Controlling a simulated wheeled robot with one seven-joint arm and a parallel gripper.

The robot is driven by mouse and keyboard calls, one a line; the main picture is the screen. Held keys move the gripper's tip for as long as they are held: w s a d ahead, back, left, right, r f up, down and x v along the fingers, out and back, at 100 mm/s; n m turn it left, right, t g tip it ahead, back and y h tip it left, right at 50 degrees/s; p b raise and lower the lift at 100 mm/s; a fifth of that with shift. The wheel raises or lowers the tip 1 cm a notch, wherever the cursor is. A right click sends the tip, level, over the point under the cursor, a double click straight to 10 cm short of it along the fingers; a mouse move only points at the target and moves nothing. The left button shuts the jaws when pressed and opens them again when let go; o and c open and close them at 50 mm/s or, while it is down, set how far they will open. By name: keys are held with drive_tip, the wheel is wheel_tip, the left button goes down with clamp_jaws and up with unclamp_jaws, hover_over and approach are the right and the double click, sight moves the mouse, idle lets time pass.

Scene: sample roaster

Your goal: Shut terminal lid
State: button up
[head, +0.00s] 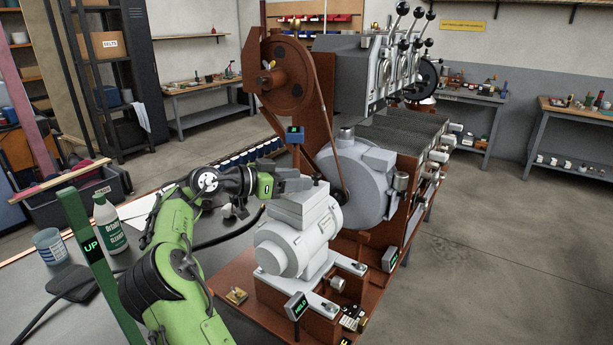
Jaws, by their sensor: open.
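I cannot make out the lid's hinge or tell how far the lid stands open. My green arm reaches in from the lower left. My gripper (293,180) is open, with its dark grey fingers just above and behind the terminal box. I cannot tell whether they touch it. The fingers partly merge with the grey parts behind them.
A brown flywheel (287,77) and belt rise behind the motor, beside a grey blower housing (358,180). A green post (88,245) marked UP, a green-white bottle (109,222) and a blue cup (50,246) stand at the left. Open floor lies at the right.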

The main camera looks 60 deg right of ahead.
drive_tip(key=p+v, duration=0.2)
drive_tip(key=v, duration=0.6)
drive_tip(key=shift+w+a+p, duration=0.2)
drive_tip(key=shift+p, duration=0.2)
drive_tip(key=shift+r, duration=0.1)
